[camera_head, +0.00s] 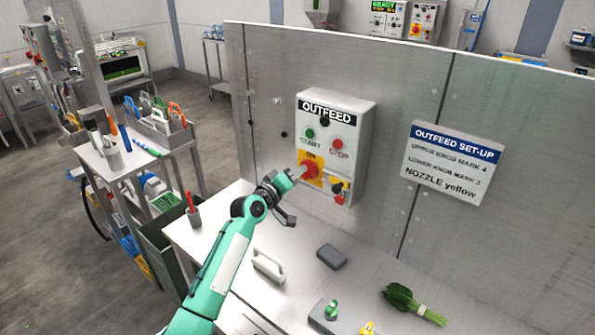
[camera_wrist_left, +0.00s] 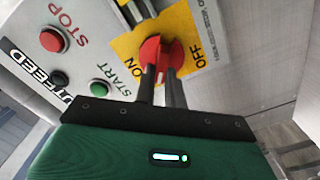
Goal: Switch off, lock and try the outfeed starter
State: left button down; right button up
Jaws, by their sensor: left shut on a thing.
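The grey OUTFEED starter box (camera_head: 361,140) is fixed to the metal wall panel. It has a green START button (camera_head: 310,133), a red STOP button (camera_head: 337,145) and a red rotary switch handle on a yellow ON/OFF plate (camera_head: 318,181). My left gripper (camera_head: 297,174) is at the plate and shut on the red handle. In the left wrist view the red handle (camera_wrist_left: 149,49) is between the two fingers, with ON and OFF on either side; I cannot tell its exact setting. A small red item (camera_head: 339,199), maybe a padlock, hangs at the box's lower right. My right gripper is not in view.
An OUTFEED SET-UP sign (camera_head: 452,163) is on the panel at the right. The bench below holds a dark grey block (camera_head: 332,257), a white-handled item (camera_head: 268,266) and a bunch of greens (camera_head: 412,302). A tool cart (camera_head: 125,160) stands at the left.

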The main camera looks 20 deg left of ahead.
pick_arm(q)
jog(key=shift+a+f+n+p, duration=0.15)
jog(key=shift+n+p, duration=0.5)
jog(key=shift+n, duration=1.2)
jog(key=shift+f+n+p, duration=0.15)
jog(key=shift+n+p, duration=0.5)
jog(key=shift+n, duration=1.2)
jog(key=c, duration=1.5)
grip_release()
jog(key=b+v, duration=0.3)
jog(key=v, duration=1)
jog(key=shift+s+a+b, duration=0.1)
jog(key=shift+s+b, duration=0.2)
jog(key=shift+s, duration=0.05)
